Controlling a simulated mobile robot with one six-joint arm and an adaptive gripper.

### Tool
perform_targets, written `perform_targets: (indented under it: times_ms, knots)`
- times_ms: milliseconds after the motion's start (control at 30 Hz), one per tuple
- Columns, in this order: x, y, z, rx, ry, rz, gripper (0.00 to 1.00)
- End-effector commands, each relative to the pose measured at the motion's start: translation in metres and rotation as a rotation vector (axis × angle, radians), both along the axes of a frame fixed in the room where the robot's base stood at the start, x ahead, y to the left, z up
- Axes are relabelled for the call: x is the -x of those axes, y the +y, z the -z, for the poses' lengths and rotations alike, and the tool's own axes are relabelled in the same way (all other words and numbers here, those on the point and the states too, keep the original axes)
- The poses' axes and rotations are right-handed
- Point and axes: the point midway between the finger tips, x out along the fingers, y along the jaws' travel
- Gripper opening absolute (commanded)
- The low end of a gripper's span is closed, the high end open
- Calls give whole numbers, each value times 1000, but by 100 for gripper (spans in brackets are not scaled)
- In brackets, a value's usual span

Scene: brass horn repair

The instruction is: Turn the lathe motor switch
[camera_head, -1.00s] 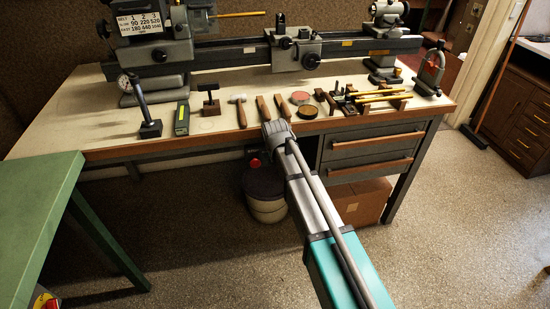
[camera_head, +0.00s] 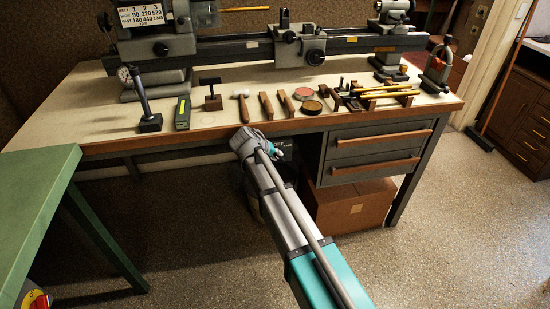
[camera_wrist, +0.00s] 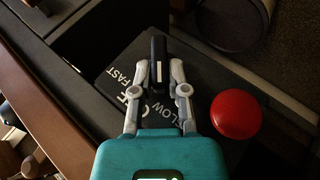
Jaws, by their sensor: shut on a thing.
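The lathe motor switch is a black knob (camera_wrist: 158,48) with a white line, on a dark plate (camera_wrist: 115,80) lettered FAST, SLOW and partly hidden OFF in the wrist view. My gripper (camera_wrist: 159,72) has its two grey fingers closed on either side of the knob. A round red button (camera_wrist: 236,114) is on the same box, to the right of my gripper. In the head view my gripper (camera_head: 276,152) is below the bench's front edge, beside the dark switch box (camera_head: 284,146); my wrist hides the knob and red button.
The lathe (camera_head: 300,44) stands on the bench (camera_head: 88,105). A hammer (camera_head: 241,95), wooden-handled tools and tins lie near the front edge above my wrist. Drawers (camera_head: 375,140) and a cardboard box (camera_head: 352,205) are right of my arm. A green table (camera_head: 35,180) is at left.

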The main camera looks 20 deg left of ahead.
Motion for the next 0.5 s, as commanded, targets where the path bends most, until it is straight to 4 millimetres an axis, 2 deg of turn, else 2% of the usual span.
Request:
perform_targets:
  times_ms: [400, 433, 500]
  knots:
    - [4, 1, 1, 7, 1, 0, 0]
    - [4, 1, 1, 7, 1, 0, 22]
    - [4, 1, 1, 7, 1, 0, 35]
